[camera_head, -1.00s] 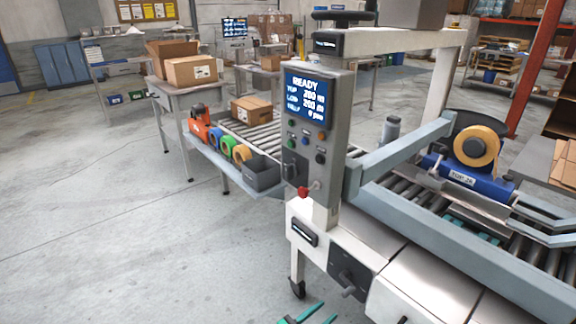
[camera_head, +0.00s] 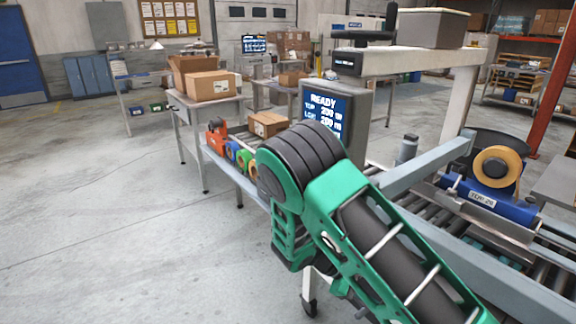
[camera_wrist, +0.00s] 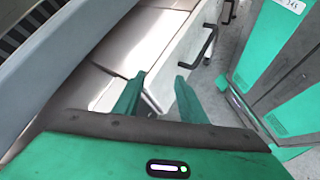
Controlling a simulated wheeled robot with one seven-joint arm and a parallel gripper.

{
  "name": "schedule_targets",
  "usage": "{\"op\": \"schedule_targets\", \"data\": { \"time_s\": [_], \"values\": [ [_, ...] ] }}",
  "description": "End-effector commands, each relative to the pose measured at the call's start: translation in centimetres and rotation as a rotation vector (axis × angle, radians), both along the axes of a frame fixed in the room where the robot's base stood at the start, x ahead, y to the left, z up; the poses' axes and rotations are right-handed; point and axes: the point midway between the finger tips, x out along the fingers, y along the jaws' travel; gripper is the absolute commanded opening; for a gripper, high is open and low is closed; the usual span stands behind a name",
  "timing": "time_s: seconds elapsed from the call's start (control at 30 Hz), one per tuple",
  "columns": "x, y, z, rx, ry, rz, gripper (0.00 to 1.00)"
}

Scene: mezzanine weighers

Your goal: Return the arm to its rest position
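My gripper (camera_wrist: 158,95) shows in the wrist view with its two green fingers apart and nothing seen between them. White machine panels and a black handle (camera_wrist: 198,46) lie beyond the fingertips. In the head view my green and black arm is raised and folded in front of the machine, and the gripper itself does not show there. The arm hides the lower part of the control box, whose READY screen (camera_head: 325,107) still shows in part.
The taping machine's frame (camera_head: 408,61) stands close behind my arm, with a blue tape head (camera_head: 487,203) on the right. A side shelf (camera_head: 233,173) holds coloured tape rolls. A table with cardboard boxes (camera_head: 211,86) stands further back. The floor (camera_head: 100,225) at left is clear.

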Motion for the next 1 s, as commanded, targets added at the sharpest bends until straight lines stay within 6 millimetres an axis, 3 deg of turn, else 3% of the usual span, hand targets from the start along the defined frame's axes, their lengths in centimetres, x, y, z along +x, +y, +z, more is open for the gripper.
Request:
{"op": "schedule_targets", "data": {
  "time_s": [0.1,0.47,1.0],
  "values": [
    [-0.6,-2.1,3.0,0.074,-0.054,-0.123,0.38],
    [-4.3,-7.9,10.8,0.26,-0.219,-0.472,0.38],
    [-13.8,-14.2,20.3,0.482,-0.505,-0.949,0.38]
  ]
}}
